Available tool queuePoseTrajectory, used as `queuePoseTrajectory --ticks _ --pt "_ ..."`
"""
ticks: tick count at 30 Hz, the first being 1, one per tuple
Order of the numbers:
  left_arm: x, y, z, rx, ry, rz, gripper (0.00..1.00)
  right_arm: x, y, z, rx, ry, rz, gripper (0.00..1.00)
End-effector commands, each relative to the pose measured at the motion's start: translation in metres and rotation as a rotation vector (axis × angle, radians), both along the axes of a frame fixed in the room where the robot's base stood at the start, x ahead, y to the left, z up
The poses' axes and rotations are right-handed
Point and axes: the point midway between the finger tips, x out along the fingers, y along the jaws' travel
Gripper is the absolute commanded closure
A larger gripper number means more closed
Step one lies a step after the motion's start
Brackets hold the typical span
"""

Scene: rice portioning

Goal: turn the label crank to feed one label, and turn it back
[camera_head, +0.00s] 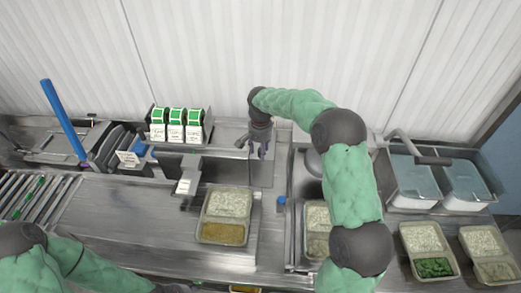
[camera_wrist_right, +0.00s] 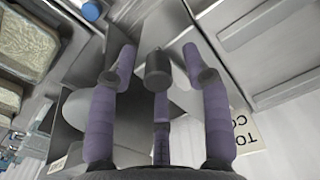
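My right gripper (camera_head: 259,150) points down at the back of the counter, beside a grey metal housing (camera_head: 225,166). In the right wrist view its purple fingers (camera_wrist_right: 160,65) are spread apart. A dark cylindrical knob (camera_wrist_right: 157,72), which looks like the crank's handle, sits between them with visible space at both sides. A grey plate-like part (camera_wrist_right: 85,108) lies behind the fingers. I cannot tell the crank's angle; the gripper hides it in the head view. A small white label-like piece (camera_head: 184,187) shows at the housing's front left.
Three green-and-white packs (camera_head: 176,125) stand in a rack behind the housing. A two-part food tray (camera_head: 223,229) sits in front on the counter. Lidded bins (camera_head: 414,182) and more filled trays (camera_head: 427,240) are at right. A roller conveyor (camera_head: 32,196) is at left.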

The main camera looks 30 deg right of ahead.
Motion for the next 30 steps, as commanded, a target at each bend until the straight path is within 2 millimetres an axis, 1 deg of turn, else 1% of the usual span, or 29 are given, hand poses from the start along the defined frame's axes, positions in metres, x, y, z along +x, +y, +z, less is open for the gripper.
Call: queuePoseTrajectory --ticks 4,8,11,15,21,25,30 --pt "0.0 0.0 0.0 0.0 0.0 0.0 0.55 0.0 0.0 0.001 0.0 0.001 0.0 0.51" --pt "0.0 0.0 0.0 0.0 0.0 0.0 0.55 0.001 0.0 0.013 -0.001 -0.002 0.0 0.51" --pt "0.0 0.0 0.0 0.0 0.0 0.0 0.55 0.001 0.0 0.029 0.0 -0.004 0.0 0.51" --pt "0.0 0.0 0.0 0.0 0.0 0.0 0.55 0.001 0.0 0.058 -0.001 -0.004 0.0 0.51" --pt "0.0 0.0 0.0 0.0 0.0 0.0 0.55 0.001 0.001 0.094 -0.001 -0.002 0.001 0.51" --pt "0.0 0.0 0.0 0.0 0.0 0.0 0.55 0.001 0.0 0.11 0.0 -0.001 0.001 0.51" --pt "0.0 0.0 0.0 0.0 0.0 0.0 0.55 0.0 0.0 0.119 0.001 0.001 0.0 0.51"
